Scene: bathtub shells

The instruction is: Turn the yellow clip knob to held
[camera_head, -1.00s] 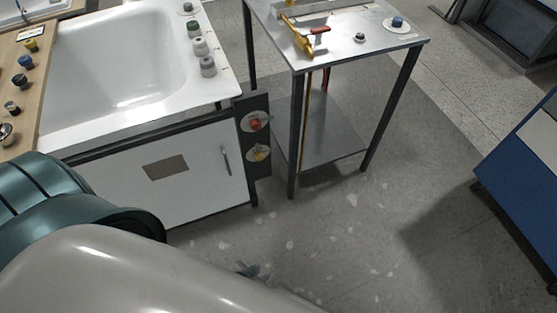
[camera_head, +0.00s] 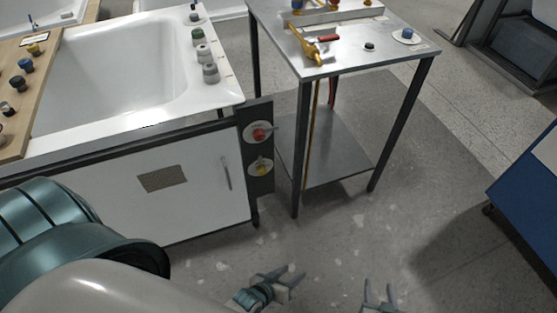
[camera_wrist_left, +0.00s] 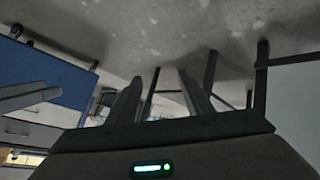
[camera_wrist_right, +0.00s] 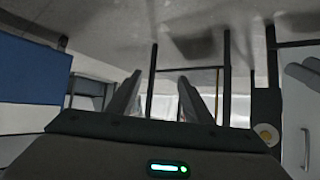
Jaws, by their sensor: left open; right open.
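The yellow clip knob (camera_head: 261,167) sits on a pale round plate low on a dark upright panel (camera_head: 257,190) at the right end of the tub cabinet. A red knob (camera_head: 259,134) is above it on the same panel. A yellow knob on a pale disc also shows at the right of the right wrist view (camera_wrist_right: 266,135). How the knob is turned is too small to tell. My left gripper (camera_head: 284,272) is open and empty, below the panel in the picture. My right gripper (camera_head: 379,286) is open and empty, further right. Both are apart from the knob.
A metal table (camera_head: 345,58) with a yellow-and-red tool (camera_head: 312,45) stands right of the panel, its legs close to it. The white cabinet (camera_head: 110,195) with a handle is to the left. A blue unit (camera_head: 528,190) stands at the right. The floor (camera_head: 340,240) between is clear.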

